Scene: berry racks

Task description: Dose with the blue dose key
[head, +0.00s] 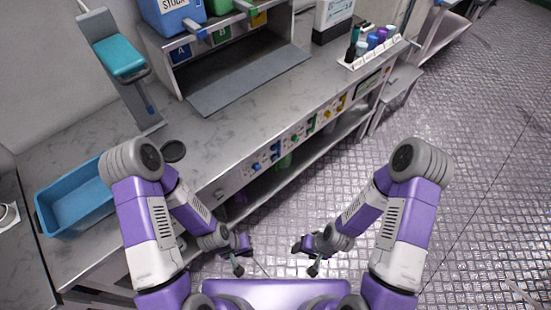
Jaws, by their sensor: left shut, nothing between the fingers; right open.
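Small coloured controls run along the bench's front panel. Blue ones (257,168) sit at the panel's left part, with green ones (297,140) and yellow ones (341,102) further right. They are too small to tell which is the dose key. My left gripper (241,265) is shut and empty, low in front of the bench and below the blue controls. My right gripper (314,267) is open and empty, to the right of the left one and also clear of the bench. Neither touches anything.
A blue tray (50,213) and a dark round dish (173,151) sit on the bench's left part. A stand with a teal block (119,57) rises behind. A shelf holds a blue STOCK bin (171,17) and a green bin. A white rack (356,63) holds coloured bottles.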

